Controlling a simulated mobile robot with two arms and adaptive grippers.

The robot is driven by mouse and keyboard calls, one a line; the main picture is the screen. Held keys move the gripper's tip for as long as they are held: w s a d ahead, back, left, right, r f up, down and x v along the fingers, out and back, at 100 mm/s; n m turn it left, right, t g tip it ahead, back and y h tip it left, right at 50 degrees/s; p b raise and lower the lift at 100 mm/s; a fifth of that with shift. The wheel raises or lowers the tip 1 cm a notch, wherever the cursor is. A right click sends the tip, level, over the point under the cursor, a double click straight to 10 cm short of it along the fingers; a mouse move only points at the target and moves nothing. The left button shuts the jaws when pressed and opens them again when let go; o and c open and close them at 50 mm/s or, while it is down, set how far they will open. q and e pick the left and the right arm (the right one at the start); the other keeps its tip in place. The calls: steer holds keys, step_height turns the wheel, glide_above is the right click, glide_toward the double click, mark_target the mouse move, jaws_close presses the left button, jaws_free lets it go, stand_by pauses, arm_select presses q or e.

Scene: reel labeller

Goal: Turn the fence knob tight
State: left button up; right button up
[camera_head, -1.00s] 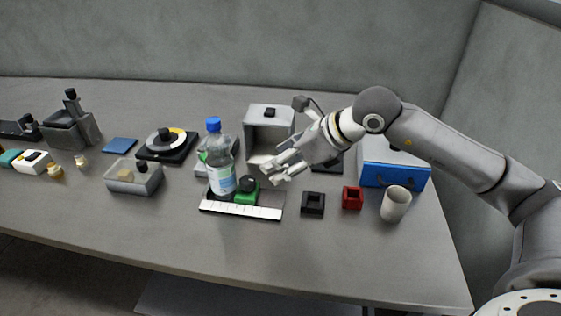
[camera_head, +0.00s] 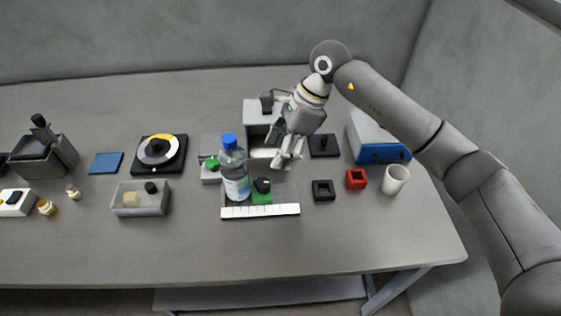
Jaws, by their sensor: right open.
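A black knob (camera_head: 262,184) sits on a small green block (camera_head: 262,198); it looks like the fence knob. The block stands behind a white marked strip (camera_head: 260,211), just right of a clear bottle with a blue cap (camera_head: 235,172). My right gripper (camera_head: 287,162) is open and points down, behind and to the right of the knob, apart from it. Its fingers are in front of a grey open-fronted box (camera_head: 256,113) and hide part of it. I cannot tell from the picture how tight the knob is. My left gripper is not in view.
Right of the block are a black square holder (camera_head: 323,190), a red holder (camera_head: 356,179), a white cup (camera_head: 395,180) and a blue-fronted box (camera_head: 383,153). A clear bin (camera_head: 140,198) and a round dial (camera_head: 158,150) stand left. The table's front is clear.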

mark_target(265, 181)
steer(key=p+x, duration=0.3)
steer(key=x, duration=0.6)
steer(key=shift+s+f, duration=0.15)
steer(key=shift+f, duration=0.2)
steer(key=shift+a+f, duration=0.1)
steer(key=shift+f, duration=0.35)
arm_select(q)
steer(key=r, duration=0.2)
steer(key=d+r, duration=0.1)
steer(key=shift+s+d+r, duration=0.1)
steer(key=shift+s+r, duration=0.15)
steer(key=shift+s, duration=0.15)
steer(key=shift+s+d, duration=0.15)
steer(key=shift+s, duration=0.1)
arm_select(e)
steer(key=c, duration=1)
